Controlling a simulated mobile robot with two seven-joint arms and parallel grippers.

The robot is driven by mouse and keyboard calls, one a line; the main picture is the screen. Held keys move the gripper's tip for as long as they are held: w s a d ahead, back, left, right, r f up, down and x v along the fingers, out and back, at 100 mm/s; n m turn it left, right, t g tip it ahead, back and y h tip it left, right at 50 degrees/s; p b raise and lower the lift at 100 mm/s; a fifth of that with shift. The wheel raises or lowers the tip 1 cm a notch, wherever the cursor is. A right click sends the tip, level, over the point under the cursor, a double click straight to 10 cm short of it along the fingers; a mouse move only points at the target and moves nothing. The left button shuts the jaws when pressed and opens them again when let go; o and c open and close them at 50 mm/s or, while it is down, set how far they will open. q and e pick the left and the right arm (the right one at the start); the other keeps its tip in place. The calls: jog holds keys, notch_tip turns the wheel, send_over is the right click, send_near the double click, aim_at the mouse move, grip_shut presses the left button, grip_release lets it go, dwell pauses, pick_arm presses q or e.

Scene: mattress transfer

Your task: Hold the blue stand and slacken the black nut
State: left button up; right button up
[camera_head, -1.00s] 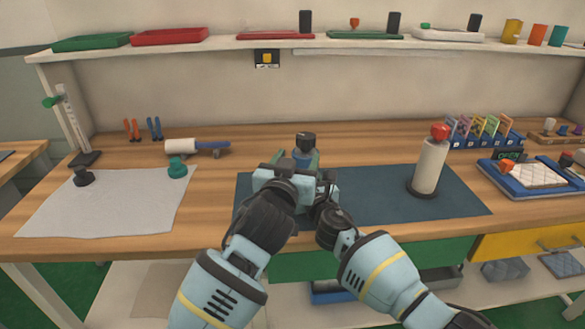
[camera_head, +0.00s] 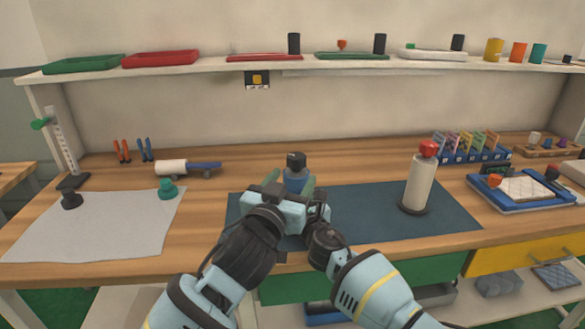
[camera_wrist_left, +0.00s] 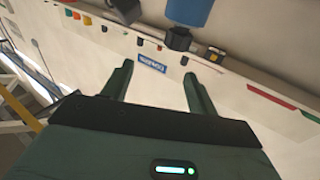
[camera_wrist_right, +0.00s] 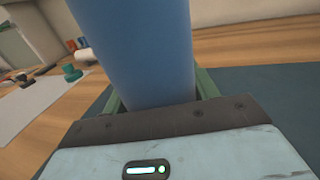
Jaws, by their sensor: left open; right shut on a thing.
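The blue stand (camera_head: 295,183) stands upright on the dark mat, with the black nut (camera_head: 296,160) at its top. My right gripper (camera_wrist_right: 160,92) is shut on the blue stand, which fills the space between its fingers in the right wrist view. My left gripper (camera_wrist_left: 158,75) is open with nothing between its fingers. In the left wrist view, the blue stand (camera_wrist_left: 187,12) and the black nut (camera_wrist_left: 178,39) show above the fingertips. In the head view, both gripper bodies crowd the front of the stand and hide its lower part.
A white roll with a red top (camera_head: 419,180) stands on the dark mat (camera_head: 370,215) to the right. A grey cloth (camera_head: 95,225) with a black knob and a teal knob lies at left. A shelf (camera_head: 210,76) with trays runs along the back. A blue-framed tray (camera_head: 520,190) is at far right.

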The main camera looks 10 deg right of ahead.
pick_arm(q)
jog(key=m+h, duration=0.1)
jog(key=m+g+h, duration=0.2)
jog(key=g, duration=0.1)
send_near(291, 163)
jog(key=shift+w+a, duration=0.15)
jog(key=shift+w, duration=0.1)
jog(key=shift+d+x, duration=0.2)
jog(key=shift+x, duration=5.75)
jog(key=shift+s, duration=0.15)
